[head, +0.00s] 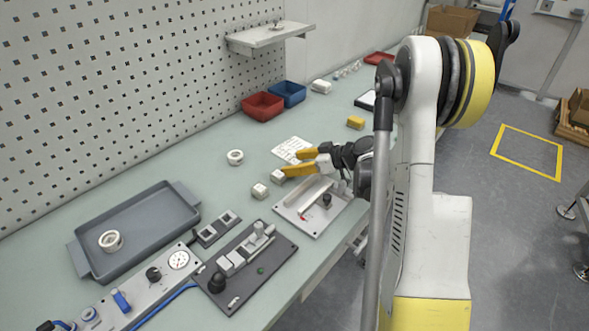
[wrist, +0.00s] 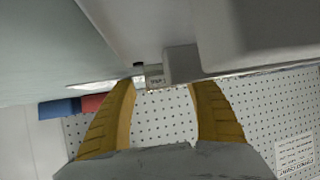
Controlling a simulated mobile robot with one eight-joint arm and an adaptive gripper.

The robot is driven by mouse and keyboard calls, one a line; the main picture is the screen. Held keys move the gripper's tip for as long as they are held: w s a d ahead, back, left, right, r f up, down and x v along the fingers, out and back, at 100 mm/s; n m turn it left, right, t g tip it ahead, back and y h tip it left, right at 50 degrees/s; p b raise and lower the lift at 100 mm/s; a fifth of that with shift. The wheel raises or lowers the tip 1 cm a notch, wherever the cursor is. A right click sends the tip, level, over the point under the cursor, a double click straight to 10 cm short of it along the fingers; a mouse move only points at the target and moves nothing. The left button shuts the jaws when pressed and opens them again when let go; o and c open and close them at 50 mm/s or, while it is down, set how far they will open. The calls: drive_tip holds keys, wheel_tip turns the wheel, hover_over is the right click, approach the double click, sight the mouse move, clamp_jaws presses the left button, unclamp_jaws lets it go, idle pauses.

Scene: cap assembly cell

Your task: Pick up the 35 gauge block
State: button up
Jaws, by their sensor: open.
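Two small pale blocks stand on the bench in the head view. One block (head: 278,177) is right by the tip of my gripper's lower finger, and the other block (head: 260,190) is a little nearer and to the left. I cannot read which is the 35 gauge block. My gripper (head: 291,163) has yellow fingers, open and empty, low over the bench. In the wrist view a small pale block with dark marking (wrist: 154,77) shows ahead between the spread fingertips (wrist: 160,84). Its marking is too small to read, and a grey shape partly covers its right side.
A light fixture plate (head: 318,222) lies close below my gripper. A white printed sheet (head: 292,149) lies behind the fingers. A white ring (head: 235,157), a grey tray (head: 130,262) and a dark fixture plate (head: 280,245) are to the left. Red (head: 262,107) and blue bins (head: 288,94) stand by the pegboard.

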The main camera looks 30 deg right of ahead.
clamp_jaws()
drive_tip(key=shift+r, duration=0.15)
